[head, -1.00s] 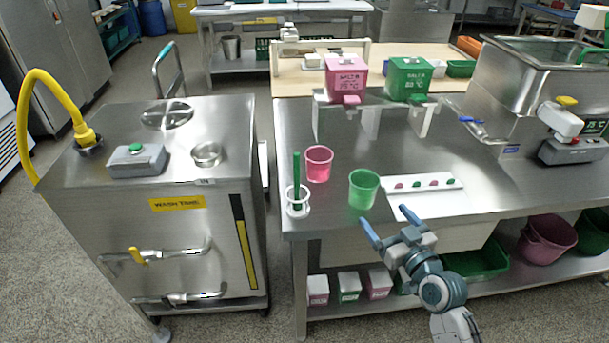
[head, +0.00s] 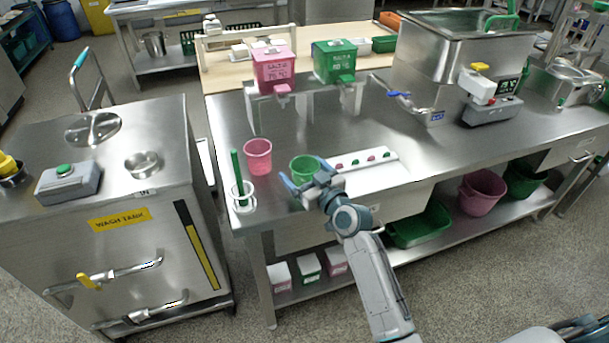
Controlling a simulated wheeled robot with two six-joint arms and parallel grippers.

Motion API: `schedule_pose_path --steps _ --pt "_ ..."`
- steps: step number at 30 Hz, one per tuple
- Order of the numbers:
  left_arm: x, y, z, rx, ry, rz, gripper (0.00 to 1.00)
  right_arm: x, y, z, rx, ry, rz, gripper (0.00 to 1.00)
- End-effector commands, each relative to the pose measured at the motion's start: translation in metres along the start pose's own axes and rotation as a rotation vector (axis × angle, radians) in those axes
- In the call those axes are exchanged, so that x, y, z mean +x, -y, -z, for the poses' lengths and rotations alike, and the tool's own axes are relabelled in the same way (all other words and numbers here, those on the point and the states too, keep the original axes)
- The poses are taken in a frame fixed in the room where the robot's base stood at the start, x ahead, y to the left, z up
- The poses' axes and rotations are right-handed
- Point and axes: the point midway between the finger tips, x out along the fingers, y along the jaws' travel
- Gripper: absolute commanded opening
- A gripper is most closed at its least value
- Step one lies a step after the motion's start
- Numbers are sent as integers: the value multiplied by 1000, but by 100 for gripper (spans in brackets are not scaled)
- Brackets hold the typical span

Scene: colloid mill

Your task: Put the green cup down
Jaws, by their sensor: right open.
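The green cup (head: 302,165) stands upright on the steel bench (head: 450,152), near its front edge and right of a pink cup (head: 257,157). My right gripper (head: 304,184) is open at the front of the green cup. Its fingers overlap the cup's lower front in the head view, and I cannot tell whether they touch it. The lower part of the cup is partly hidden by the gripper. My left gripper is not in view.
A white ring holder (head: 243,196) with a green stick stands left of the cups. A white strip with coloured dots (head: 363,159) lies to the right. Pink (head: 273,68) and green (head: 334,61) dispensers stand behind. The wash tank (head: 100,185) is at left.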

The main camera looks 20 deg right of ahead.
Motion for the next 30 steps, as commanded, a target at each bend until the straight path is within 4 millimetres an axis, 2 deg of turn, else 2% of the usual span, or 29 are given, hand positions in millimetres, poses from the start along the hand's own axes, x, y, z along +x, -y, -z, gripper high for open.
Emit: schedule_pose_path --steps 7,12,15,30 --pt "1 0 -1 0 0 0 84 2 0 0 0 0 0 87" --pt "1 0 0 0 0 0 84 1 0 0 0 0 0 54" --pt "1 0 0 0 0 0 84 1 0 0 0 0 0 37" --pt "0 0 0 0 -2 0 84 2 0 6 0 -2 0 37"
